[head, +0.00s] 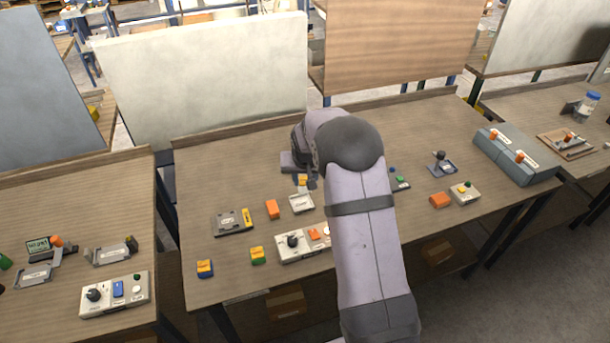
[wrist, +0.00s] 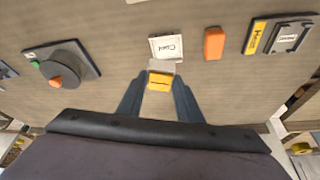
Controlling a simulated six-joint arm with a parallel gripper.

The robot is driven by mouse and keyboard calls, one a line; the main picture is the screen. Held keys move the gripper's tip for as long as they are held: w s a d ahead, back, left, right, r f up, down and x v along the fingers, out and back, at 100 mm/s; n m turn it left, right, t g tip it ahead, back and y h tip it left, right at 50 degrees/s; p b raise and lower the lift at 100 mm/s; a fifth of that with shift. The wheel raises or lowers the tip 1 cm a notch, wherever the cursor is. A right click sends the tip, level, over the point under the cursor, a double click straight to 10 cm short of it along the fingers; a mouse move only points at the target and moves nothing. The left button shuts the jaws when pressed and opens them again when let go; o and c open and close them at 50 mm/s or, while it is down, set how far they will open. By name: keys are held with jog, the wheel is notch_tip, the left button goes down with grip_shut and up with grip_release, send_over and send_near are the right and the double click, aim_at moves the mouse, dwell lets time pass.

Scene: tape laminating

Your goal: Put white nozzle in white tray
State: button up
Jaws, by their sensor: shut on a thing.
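My gripper (wrist: 158,80) is shut on the white nozzle (wrist: 161,66), which shows as a pale grey-white block with a yellow part between the dark fingers. In the head view my gripper (head: 304,182) is partly hidden by my arm, and a small yellow-orange patch shows at it. The white tray (wrist: 166,46), a small square with dark lettering, lies just beyond the held nozzle in the wrist view. In the head view the tray (head: 301,204) is on the table just in front of the gripper. The gap in height between nozzle and tray is hard to tell.
An orange block (head: 272,209) lies left of the tray, with a grey-and-yellow device (head: 233,222) further left. A control box with a black knob (head: 292,242) is nearer the front. A round dark device (wrist: 62,68) shows in the wrist view.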

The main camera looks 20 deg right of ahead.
jog(key=shift+w+a+n+y, duration=0.1)
jog(key=shift+w+n+y, duration=0.25)
jog(key=shift+n, duration=0.25)
jog(key=shift+w+r+n, duration=0.2)
jog(key=shift+w+n, duration=0.25)
jog(key=shift+n, duration=0.25)
jog(key=shift+n+y, duration=0.35)
jog(key=shift+n, duration=0.05)
jog(key=shift+f, duration=0.1)
jog(key=shift+w+f+b, duration=0.1)
jog(key=shift+f+b, duration=2.85)
jog(key=shift+f, duration=1.2)
jog(key=shift+f+b, duration=0.6)
jog(key=shift+f, duration=0.1)
jog(key=o, duration=1.3)
